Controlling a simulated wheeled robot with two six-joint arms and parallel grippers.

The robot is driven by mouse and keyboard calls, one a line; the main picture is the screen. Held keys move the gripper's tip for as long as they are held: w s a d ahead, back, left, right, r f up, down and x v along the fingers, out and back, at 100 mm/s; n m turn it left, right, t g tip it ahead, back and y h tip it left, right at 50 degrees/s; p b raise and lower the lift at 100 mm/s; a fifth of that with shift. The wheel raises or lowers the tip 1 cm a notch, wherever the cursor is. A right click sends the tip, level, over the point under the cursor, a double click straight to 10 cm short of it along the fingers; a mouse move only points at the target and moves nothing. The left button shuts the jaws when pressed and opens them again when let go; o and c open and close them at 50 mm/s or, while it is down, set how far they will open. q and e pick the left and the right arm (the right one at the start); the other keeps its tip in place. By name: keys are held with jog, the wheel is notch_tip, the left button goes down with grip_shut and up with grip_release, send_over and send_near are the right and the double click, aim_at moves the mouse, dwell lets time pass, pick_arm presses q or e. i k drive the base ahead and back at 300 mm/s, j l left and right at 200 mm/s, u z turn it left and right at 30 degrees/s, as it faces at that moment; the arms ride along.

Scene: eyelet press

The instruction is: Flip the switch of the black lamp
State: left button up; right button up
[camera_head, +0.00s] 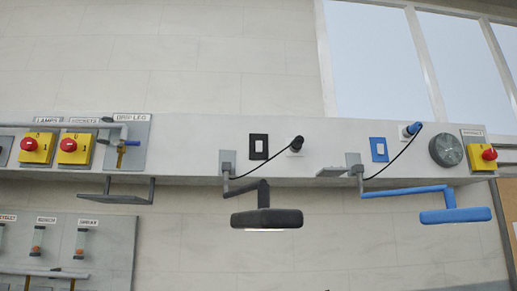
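The black lamp (267,218) hangs on a jointed arm below the white wall trunking, with a pale strip along its underside. A black-framed switch (259,147) with a white rocker is on the trunking above it. The rocker's position is too small to tell. A black plug (297,145) sits to the right of this switch, and a dark cord runs from it down to the lamp's arm. Neither of my grippers shows in this view.
A blue lamp (455,215), a blue-framed switch (379,150) and a blue plug (413,130) are to the right. A round dark dial (446,150) and yellow boxes with red buttons (75,148) are also on the trunking. A grey shelf bracket (115,198) projects at left.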

aim_at(258, 144)
jog(key=i+l, duration=0.9)
jog(key=i, duration=0.05)
